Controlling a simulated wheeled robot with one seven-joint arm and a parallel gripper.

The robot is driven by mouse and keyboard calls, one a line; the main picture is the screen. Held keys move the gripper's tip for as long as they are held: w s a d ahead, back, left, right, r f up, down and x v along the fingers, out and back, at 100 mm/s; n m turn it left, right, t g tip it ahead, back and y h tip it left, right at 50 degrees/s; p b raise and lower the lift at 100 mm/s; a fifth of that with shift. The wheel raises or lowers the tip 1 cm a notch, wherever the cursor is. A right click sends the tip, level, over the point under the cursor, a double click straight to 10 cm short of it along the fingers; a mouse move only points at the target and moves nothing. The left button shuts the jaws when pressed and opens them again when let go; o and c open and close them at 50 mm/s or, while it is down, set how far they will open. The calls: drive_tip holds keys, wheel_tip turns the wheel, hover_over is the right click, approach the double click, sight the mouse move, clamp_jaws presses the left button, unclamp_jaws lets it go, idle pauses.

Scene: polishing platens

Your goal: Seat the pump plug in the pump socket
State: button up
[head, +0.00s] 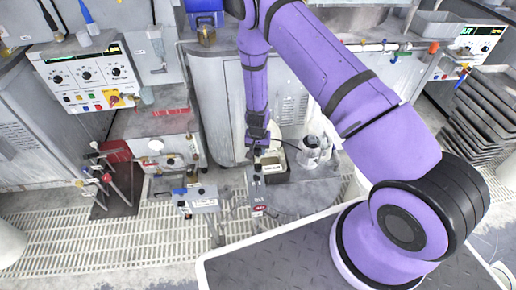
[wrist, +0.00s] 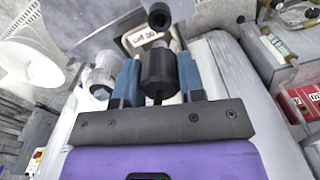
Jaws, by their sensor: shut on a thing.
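My gripper (wrist: 158,82) shows in the wrist view with its two blue fingers shut on a black cylindrical plug (wrist: 158,66). A thin dark cable end shows below the plug, between the fingers. A dark round piece with a hole (wrist: 159,15) lies just beyond the plug at the top of the view; it may be the pump socket, and a gap shows between them. In the head view my gripper (head: 258,146) points down, above a grey box with a red label (head: 258,196). The plug is too small to make out there.
A pale container with a label (head: 271,164) and a clear jug (head: 314,152) stand close to the gripper on the grey round surface (head: 305,197). A bench instrument (head: 200,200) is at left. A stand with red handles (head: 112,180) is farther left.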

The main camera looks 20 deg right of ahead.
sight(258, 158)
drive_tip(key=shift+f, duration=2.4)
drive_tip(key=shift+f, duration=1.75)
drive_tip(key=o, duration=1)
wheel_tip(258, 158, up, 11)
drive_tip(key=shift+f, duration=0.1)
idle(0.3)
